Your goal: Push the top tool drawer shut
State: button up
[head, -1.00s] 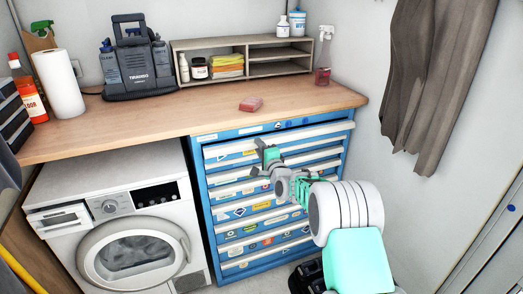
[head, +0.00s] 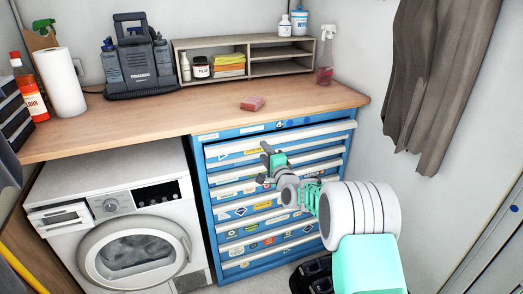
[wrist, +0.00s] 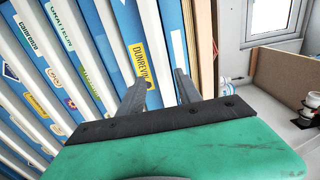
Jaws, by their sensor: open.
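The blue tool chest (head: 201,185) stands under the right end of the wooden worktop, with several drawers with pale handle strips and stickers. The top drawer (head: 318,134) juts out a little below the worktop, with a dark gap along its top edge. My gripper (head: 264,163) is open and empty in front of the upper drawers, left of their middle. In the wrist view, the two dark fingers (wrist: 158,92) point at the drawer fronts, with a "DUNREVIN" sticker (wrist: 139,55) between them. I cannot tell whether the fingers touch a drawer.
A white washing machine (head: 120,220) stands left of the chest. A pink sponge-like block (head: 252,103) lies on the worktop (head: 180,112). A grey curtain (head: 435,80) hangs at right.

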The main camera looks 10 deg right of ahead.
jog(key=v, duration=0.4)
jog(key=shift+s+f, duration=0.1)
